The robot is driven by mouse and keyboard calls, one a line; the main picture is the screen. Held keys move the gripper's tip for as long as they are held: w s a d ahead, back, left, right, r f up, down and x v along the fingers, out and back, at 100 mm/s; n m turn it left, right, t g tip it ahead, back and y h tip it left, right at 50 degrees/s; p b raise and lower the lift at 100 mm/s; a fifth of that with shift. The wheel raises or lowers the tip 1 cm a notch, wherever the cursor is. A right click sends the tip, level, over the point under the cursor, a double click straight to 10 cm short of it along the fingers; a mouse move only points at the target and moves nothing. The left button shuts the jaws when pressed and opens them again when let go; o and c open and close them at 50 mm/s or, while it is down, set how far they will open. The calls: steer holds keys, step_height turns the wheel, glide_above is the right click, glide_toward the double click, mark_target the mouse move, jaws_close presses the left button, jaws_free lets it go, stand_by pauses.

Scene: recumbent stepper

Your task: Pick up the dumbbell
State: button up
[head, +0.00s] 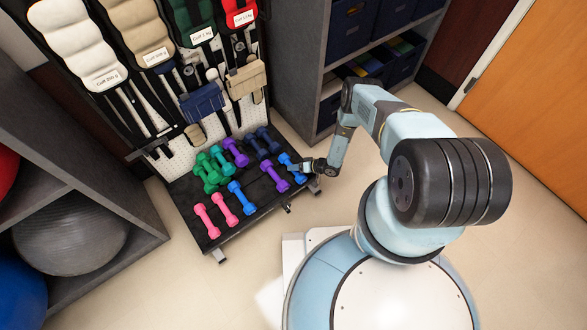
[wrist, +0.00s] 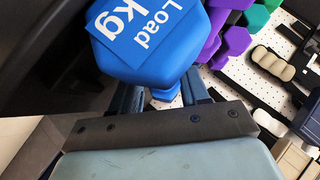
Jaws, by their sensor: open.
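Several dumbbells lie on a black rack shelf (head: 228,228) in the head view: pink (head: 207,221), blue (head: 242,198), purple (head: 274,176), green and dark blue ones. A bright blue dumbbell (head: 290,165) lies at the shelf's right end, right by my gripper (head: 307,163). In the wrist view a blue dumbbell head (wrist: 150,40) with a "Load kg" label fills the top middle. My open gripper's fingers (wrist: 163,92) reach under that head, and a smaller blue part shows between them. The head hides the fingertips, so I cannot tell whether they touch the handle.
A pegboard with hanging cuff weights (head: 150,55) rises behind the shelf. A grey shelf unit (head: 300,70) stands behind my arm, and another with balls (head: 70,232) stands left. Floor in front is clear.

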steer(key=shift+d, duration=0.1)
steer(key=c, duration=0.8)
jaws_close()
steer(key=shift+d, duration=0.1)
stand_by(0.4)
